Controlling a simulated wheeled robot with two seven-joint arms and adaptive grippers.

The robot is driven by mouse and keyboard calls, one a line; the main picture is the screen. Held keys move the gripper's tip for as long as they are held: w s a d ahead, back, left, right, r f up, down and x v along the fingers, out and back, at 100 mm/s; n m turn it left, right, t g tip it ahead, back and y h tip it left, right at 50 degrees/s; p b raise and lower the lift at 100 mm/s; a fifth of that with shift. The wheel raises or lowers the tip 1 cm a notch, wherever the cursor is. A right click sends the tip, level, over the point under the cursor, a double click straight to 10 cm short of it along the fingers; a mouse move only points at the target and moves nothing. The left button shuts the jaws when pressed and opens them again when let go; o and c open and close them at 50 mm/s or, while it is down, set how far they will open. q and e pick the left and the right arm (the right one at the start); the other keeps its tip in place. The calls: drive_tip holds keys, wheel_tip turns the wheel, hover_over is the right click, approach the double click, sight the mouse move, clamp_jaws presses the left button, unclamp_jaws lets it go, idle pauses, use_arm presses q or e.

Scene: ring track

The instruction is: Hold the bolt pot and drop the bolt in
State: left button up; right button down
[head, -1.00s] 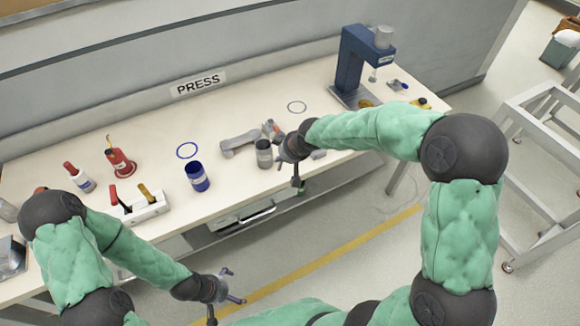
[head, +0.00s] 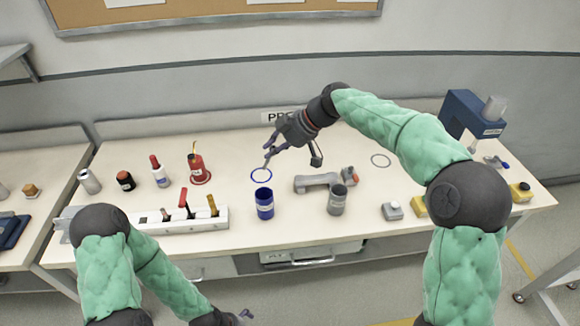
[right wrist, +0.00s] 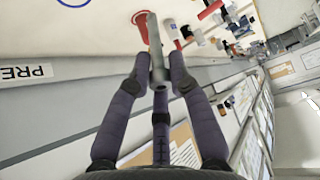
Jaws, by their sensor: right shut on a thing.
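My right gripper (head: 274,146) is shut on a grey bolt (head: 268,159), held above the table near the blue ring mark (head: 261,175). In the right wrist view the bolt (right wrist: 155,42) is a slim grey rod between the dark fingers. My left gripper (head: 243,315) is mostly cut off at the bottom edge, apart from both pots.
A grey hand tool (head: 315,183) lies behind the grey pot. A white rack (head: 150,222) with coloured handles, a red can (head: 196,168) and bottles stand at left. A blue press (head: 471,115) and yellow-based button boxes stand at right.

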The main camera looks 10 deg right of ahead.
use_arm(q)
drive_tip(key=w+d+r+m+g+y, duration=0.25)
drive_tip(key=d+r+m, duration=0.3)
drive_tip(key=m, duration=0.55)
drive_tip(key=w+a+r+m+t+y, duration=0.2)
drive_tip(key=w+r+m+t+y, duration=0.5)
drive_tip(key=w+r+m, duration=0.7)
drive_tip(key=m+t, duration=0.8)
drive_tip(key=m, duration=0.1)
approach(265, 207)
drive_tip(key=x, duration=1.1)
drive_tip(key=shift+w+a+f, duration=0.1)
drive_tip(key=shift+w+f, duration=0.15)
drive_tip(key=shift+f, duration=0.05)
drive_tip(key=c, duration=1.1)
